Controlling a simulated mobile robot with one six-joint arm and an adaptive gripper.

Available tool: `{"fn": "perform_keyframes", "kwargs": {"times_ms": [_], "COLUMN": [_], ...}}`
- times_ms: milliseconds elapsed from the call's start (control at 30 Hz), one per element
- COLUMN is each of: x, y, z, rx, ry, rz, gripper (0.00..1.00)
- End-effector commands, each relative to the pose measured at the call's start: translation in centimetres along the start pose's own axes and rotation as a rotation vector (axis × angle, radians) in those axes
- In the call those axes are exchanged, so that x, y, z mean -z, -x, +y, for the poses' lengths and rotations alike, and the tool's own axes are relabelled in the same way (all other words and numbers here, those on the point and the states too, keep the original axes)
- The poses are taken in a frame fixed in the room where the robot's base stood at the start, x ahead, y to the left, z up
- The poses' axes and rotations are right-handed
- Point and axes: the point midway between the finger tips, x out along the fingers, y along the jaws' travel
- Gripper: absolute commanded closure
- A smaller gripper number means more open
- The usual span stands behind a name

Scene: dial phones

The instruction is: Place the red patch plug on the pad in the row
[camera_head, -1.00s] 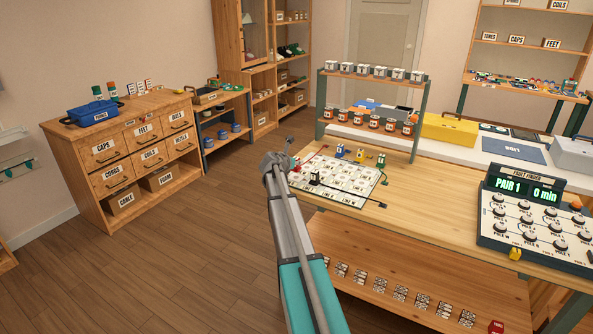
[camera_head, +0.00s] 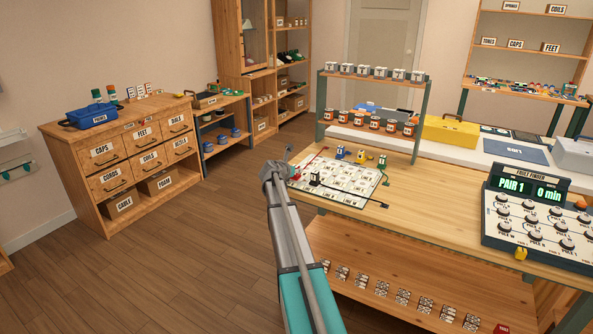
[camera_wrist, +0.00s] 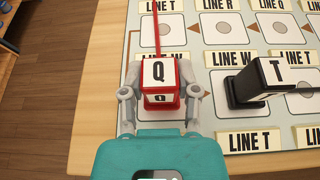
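The red patch plug (camera_wrist: 161,82), marked Q with a red cord running away from it, stands in the wrist view. My gripper (camera_wrist: 160,98) has one finger against each side of it and looks shut on it. The plug is over the near-left part of the white board (camera_wrist: 222,88), which has rows of round pads with LINE labels; the pad beneath it is hidden. A black plug (camera_wrist: 262,82) marked T leans on the board to the right. In the head view, my gripper (camera_head: 285,163) is at the board's left edge.
Blue (camera_head: 340,152), yellow (camera_head: 361,156) and green (camera_head: 382,161) plugs stand along the board's far side. A shelf rack with cans (camera_head: 374,121) rises behind. The fault finder (camera_head: 530,212) stands at right. Bare wooden bench (camera_head: 440,197) lies between board and fault finder.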

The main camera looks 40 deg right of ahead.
Motion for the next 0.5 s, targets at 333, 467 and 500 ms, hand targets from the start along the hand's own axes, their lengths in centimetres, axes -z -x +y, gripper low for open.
{"fn": "perform_keyframes", "kwargs": {"times_ms": [333, 467, 500], "x": [-0.01, -0.01, -0.02], "y": [0.01, 0.02, 0.02], "z": [0.01, 0.01, 0.01], "rx": [0.0, 0.0, 0.0], "ry": [0.0, 0.0, 0.0], "rz": [0.001, 0.001, 0.001], "gripper": [0.25, 0.25, 0.25]}}
